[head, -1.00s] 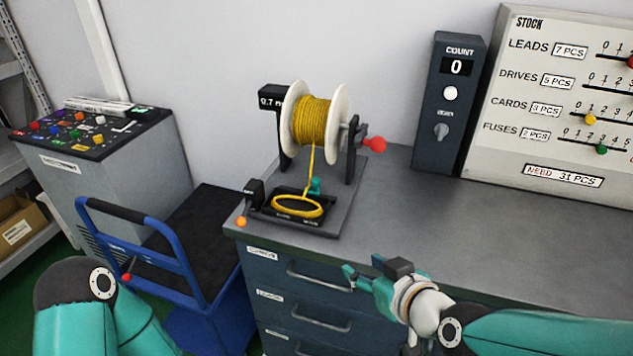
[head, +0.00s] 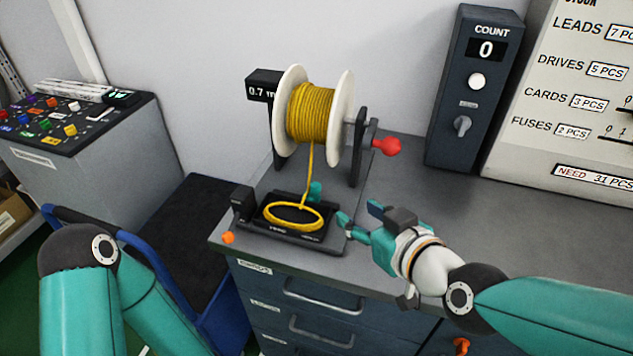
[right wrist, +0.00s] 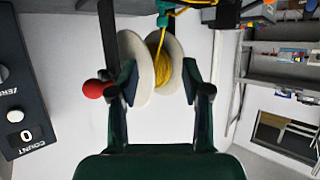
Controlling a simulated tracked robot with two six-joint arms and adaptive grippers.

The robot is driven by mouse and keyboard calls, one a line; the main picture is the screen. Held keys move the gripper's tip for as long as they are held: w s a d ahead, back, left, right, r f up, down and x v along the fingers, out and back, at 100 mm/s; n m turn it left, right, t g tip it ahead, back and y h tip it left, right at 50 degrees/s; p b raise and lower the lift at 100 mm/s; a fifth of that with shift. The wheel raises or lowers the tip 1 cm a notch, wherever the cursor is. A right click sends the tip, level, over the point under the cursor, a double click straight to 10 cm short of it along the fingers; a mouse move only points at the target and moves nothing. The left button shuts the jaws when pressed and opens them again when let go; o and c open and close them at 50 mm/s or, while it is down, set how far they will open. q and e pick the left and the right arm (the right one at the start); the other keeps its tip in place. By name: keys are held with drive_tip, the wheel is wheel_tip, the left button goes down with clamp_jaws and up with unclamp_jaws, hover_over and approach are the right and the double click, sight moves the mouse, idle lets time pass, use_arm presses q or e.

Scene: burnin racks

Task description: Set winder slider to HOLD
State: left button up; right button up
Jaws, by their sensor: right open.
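The winder (head: 352,170) stands on the bench, with a spool of yellow wire (head: 312,112) between white flanges and a red crank knob (head: 387,146). A yellow wire loop (head: 293,216) lies over its dark base plate. A small teal knob (head: 315,190), which looks like the slider, stands behind the loop; a teal piece also shows at the top of the right wrist view (right wrist: 163,18). The plate's labels are too small to read. My right gripper (head: 360,215) is open and empty, right of the base plate and apart from the teal knob. My left gripper is out of view.
A dark count box (head: 475,90) reading 0 and a stock board (head: 560,100) stand at the back right. The bench top (head: 440,215) between them and my right gripper is clear. A blue cart (head: 140,240) stands left of the bench.

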sight(317, 187)
drive_tip(key=x, duration=1.6)
drive_tip(key=shift+a+p, duration=0.2)
drive_tip(key=shift+p, duration=0.1)
drive_tip(key=shift+s, duration=0.1)
clamp_jaws()
